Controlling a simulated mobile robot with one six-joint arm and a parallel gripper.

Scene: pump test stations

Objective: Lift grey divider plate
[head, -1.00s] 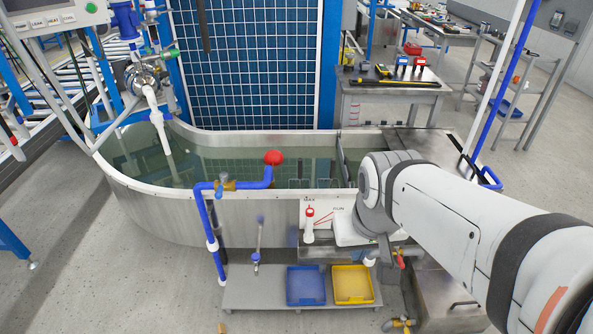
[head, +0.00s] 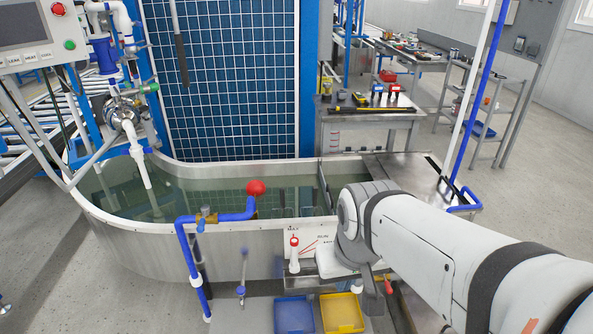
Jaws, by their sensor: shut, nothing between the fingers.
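The grey divider plate (head: 325,188) appears as a thin dark upright strip, seen almost edge-on. It stands across the water tank (head: 130,226) near its right end, just left of the steel top. Its lower part is in the water and hard to make out. My arm reaches in from the right, and its grey joint is in front of the tank's near wall, right of and below the plate in the picture. My gripper cannot be made out beyond the arm links. Nothing is seen touching the plate.
A blue pipe with a red ball (head: 256,188) rises over the near rim. A white panel with a red-tipped lever (head: 294,252) is on the tank front. Blue (head: 293,316) and yellow (head: 341,314) trays lie below. A tool bench (head: 345,128) stands behind.

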